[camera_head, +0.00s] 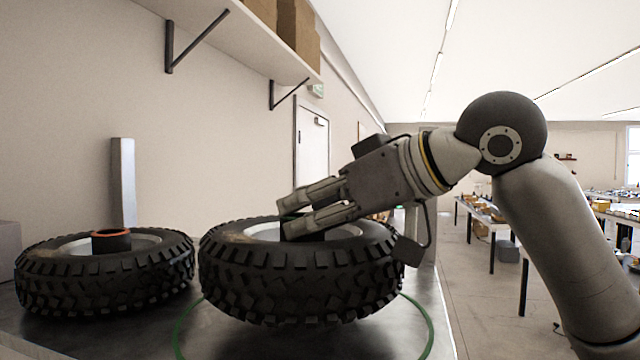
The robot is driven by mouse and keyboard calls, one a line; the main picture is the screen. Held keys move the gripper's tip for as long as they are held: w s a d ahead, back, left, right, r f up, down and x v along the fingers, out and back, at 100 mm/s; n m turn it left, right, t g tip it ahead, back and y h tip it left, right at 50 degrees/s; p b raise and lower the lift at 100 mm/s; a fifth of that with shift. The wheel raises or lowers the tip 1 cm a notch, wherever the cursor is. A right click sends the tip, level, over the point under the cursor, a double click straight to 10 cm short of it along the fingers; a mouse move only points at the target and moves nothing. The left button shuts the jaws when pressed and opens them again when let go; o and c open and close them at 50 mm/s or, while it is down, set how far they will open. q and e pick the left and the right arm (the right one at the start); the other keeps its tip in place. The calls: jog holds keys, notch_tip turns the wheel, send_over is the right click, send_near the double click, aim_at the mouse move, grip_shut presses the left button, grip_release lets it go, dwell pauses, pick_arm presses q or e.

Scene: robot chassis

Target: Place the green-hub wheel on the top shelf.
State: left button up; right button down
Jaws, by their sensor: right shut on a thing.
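A black knobbly wheel (300,285) is in the middle of the view, over a green ring (428,318) on the grey table. My right gripper (288,214) reaches in from the right and is shut on this wheel's hub. The fingers hide most of the hub; a little dark green shows by the fingertips. I cannot tell whether the wheel touches the table. A second wheel (105,275), with an orange-rimmed hub (111,238), lies flat at the left. My left gripper is not in view.
A wall shelf (225,22) on black brackets is above, with cardboard boxes (290,25) on it. A grey upright post (124,182) stands behind the left wheel. The table (135,338) is bare at the front. Other tables stand far right.

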aim_at(321, 235)
jog(key=f+p, duration=0.2)
jog(key=f, duration=0.1)
jog(key=shift+w+f, duration=0.2)
jog(key=shift+w, duration=0.15)
jog(key=shift+a, duration=0.1)
jog(key=c, duration=1.1)
grip_release()
jog(key=shift+f, duration=0.3)
jog(key=o, duration=0.4)
jog(key=shift+s, duration=0.15)
jog(key=shift+c, duration=0.2)
jog(key=shift+r, duration=0.1)
